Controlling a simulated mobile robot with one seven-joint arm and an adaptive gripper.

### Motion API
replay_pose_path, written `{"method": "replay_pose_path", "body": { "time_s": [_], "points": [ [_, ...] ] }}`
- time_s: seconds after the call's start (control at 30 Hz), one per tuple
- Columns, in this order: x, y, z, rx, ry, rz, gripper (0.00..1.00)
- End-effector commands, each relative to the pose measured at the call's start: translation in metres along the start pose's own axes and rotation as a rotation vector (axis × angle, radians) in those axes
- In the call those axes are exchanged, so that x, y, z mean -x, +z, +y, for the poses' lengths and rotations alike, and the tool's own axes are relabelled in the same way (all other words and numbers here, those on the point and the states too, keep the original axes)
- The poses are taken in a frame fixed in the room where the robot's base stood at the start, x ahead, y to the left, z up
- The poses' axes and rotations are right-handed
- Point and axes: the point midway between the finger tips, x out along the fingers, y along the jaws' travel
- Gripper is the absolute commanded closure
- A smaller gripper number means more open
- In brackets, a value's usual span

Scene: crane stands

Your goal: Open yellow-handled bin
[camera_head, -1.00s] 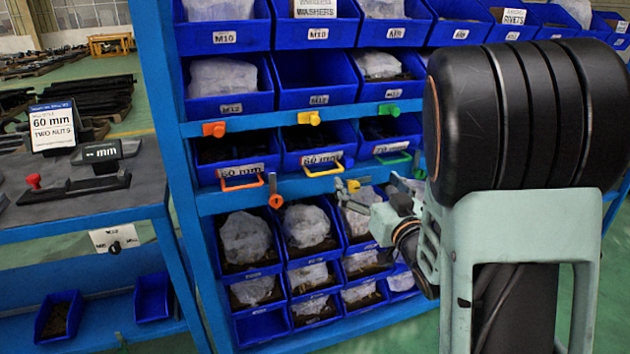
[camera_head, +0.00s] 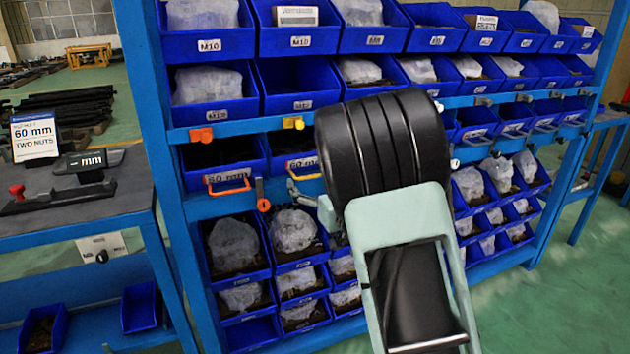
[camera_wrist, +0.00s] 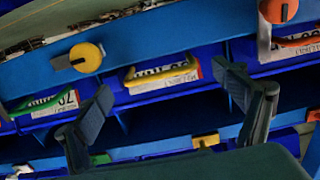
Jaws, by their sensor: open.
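The yellow-handled bin (camera_head: 296,158) is a blue bin in the third row of the rack, just right of the orange-handled one. Its front looks level with its neighbour. Its yellow handle (camera_head: 308,177) is partly hidden by my arm in the head view. In the wrist view, which looks upside down, the handle (camera_wrist: 162,75) stands before a white label, between my fingers. My gripper (camera_wrist: 160,85) is open, one finger each side, with no visible grip on the handle. In the head view my gripper (camera_head: 298,188) is close to the handle, partly hidden.
A yellow knob (camera_wrist: 87,57) sits on the rail beside the handle. An orange-handled bin (camera_head: 229,184) is to the left. Several bins (camera_head: 233,245) with wrapped contents are below.

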Motion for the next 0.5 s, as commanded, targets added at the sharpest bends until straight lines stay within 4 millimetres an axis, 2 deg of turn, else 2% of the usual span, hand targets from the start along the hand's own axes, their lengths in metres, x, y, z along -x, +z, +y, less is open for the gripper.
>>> {"method": "replay_pose_path", "body": {
  "time_s": [0.13,0.43,0.5],
  "points": [
    [-0.0087,-0.0001,0.0004,0.000,0.001,0.000,0.11],
    [-0.0101,-0.0002,0.0004,-0.001,0.001,0.000,0.11],
    [-0.0100,-0.0002,0.0003,-0.001,0.001,0.000,0.19]
  ]
}}
